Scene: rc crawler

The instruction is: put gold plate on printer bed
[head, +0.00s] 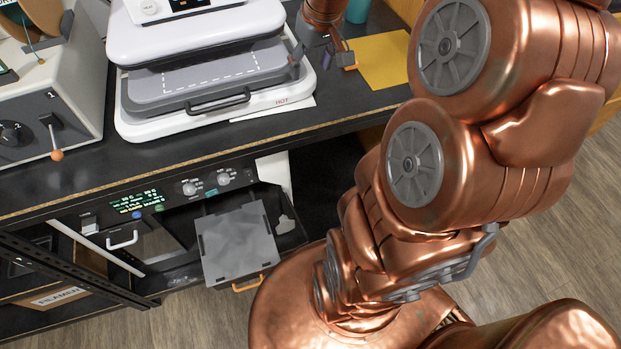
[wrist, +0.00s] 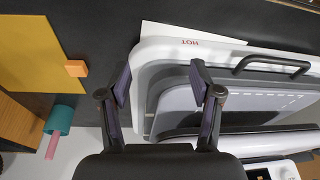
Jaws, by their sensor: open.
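The gold plate (head: 385,62) is a flat yellow-gold sheet lying on the black bench at the top, right of the white press. It shows at the upper left in the wrist view (wrist: 28,42), with a small orange block (wrist: 75,68) at its edge. The printer bed (head: 238,243) is a grey square plate on a pulled-out drawer with an orange handle, below the bench top. My gripper (wrist: 160,84) is open and empty, fingers spread above the bench and the press's edge. It also shows at the top of the head view (head: 322,58), left of the gold plate.
The white press (head: 130,122) labelled HOT stands beside my gripper, with a black front handle (head: 218,102). A grey machine with a lever (head: 55,140) stands at the left. A teal cup (wrist: 60,119) stands near the gold plate. My copper arm covers much of the right side.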

